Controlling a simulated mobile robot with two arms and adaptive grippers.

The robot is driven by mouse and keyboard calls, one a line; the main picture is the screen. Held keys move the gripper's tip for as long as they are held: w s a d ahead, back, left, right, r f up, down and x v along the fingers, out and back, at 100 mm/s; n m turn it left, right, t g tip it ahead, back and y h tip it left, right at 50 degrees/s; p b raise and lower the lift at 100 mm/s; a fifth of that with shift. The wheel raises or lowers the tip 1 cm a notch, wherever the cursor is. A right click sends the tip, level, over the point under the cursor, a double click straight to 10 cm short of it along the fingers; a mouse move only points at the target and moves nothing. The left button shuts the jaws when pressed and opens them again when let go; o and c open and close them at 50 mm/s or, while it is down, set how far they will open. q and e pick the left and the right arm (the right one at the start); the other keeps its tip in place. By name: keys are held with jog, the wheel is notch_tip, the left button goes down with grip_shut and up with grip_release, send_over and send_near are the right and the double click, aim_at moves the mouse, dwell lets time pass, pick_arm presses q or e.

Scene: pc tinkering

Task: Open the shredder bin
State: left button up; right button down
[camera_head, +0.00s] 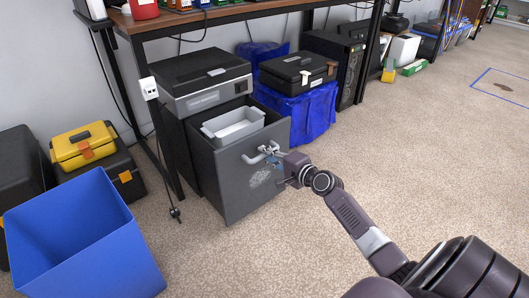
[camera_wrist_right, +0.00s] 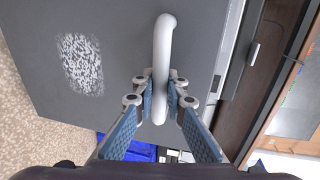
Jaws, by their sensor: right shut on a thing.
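The shredder (camera_head: 205,82) stands under the workbench, with a black and grey top. Its dark grey bin (camera_head: 240,180) is pulled out at the front, and a light grey tray (camera_head: 234,124) shows inside. A white curved handle (camera_head: 258,154) is on the bin's front; it also shows in the right wrist view (camera_wrist_right: 163,60). My right gripper (camera_head: 268,156) is at the handle. In the right wrist view its blue-padded fingers (camera_wrist_right: 161,98) are shut on the handle, one on each side. My left gripper is not in view.
An open blue bin (camera_head: 80,240) stands at the front left, near a yellow toolbox (camera_head: 82,145). A black case (camera_head: 298,70) on a blue-covered box (camera_head: 300,108) is right of the shredder. Carpet (camera_head: 430,150) is clear to the right.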

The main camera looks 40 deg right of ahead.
jog(key=c, duration=1.9)
grip_release()
jog(key=shift+c, duration=0.2)
jog(key=v, duration=1.2)
